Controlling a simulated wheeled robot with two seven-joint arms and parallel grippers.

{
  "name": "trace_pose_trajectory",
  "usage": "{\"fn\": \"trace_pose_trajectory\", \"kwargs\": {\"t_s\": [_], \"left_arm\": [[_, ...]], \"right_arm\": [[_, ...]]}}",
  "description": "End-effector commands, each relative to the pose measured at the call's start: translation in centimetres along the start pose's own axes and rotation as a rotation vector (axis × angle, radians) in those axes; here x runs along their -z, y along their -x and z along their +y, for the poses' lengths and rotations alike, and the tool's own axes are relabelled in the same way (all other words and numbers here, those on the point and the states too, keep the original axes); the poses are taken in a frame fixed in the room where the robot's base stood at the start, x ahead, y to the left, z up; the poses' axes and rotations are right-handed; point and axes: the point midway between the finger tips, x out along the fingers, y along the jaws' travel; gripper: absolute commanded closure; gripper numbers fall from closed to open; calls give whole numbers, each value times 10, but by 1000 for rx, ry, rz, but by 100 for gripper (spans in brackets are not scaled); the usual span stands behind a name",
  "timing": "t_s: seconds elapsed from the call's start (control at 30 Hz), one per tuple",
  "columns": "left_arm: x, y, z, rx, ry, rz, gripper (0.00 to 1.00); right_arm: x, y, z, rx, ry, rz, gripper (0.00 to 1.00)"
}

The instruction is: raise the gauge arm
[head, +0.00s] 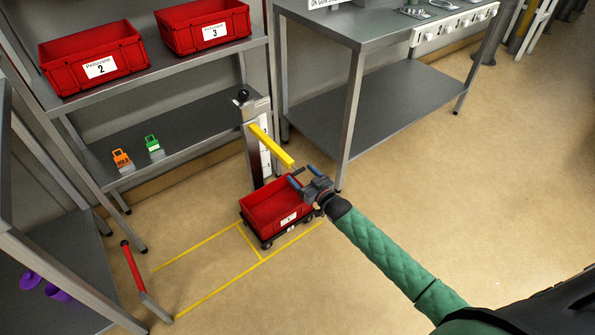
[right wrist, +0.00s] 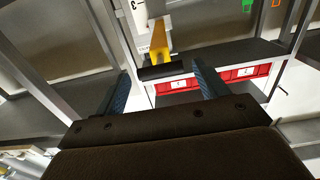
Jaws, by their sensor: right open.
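The gauge arm is a yellow bar (head: 271,147) on a grey post (head: 255,142) with a black knob on top. It slopes down from the post toward my right gripper (head: 304,177). That gripper is open and empty, its blue fingers close to the bar's free end. In the right wrist view the yellow bar (right wrist: 160,42) shows ahead, between and beyond the fingers, with a dark block at its near end. I cannot tell whether the fingers touch it. My left gripper is not in view.
A red bin (head: 270,212) on a wheeled base stands on the floor below my gripper, by yellow floor lines. Red bins (head: 95,57) and orange and green tags (head: 153,146) are on the left shelves. A grey table (head: 390,35) stands behind. Floor on the right is clear.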

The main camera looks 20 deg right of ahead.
Motion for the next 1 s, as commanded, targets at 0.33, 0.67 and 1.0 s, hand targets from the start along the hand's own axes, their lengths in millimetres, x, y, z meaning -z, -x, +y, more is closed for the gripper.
{"fn": "trace_pose_trajectory", "kwargs": {"t_s": [0.33, 0.67, 1.0], "left_arm": [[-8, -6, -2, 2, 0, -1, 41], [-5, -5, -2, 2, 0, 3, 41], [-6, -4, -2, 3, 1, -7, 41]], "right_arm": [[0, 32, 0, 0, 0, 0, 27], [0, 34, 0, 0, 1, 0, 27], [-4, 34, 2, -6, 19, -22, 27]]}}
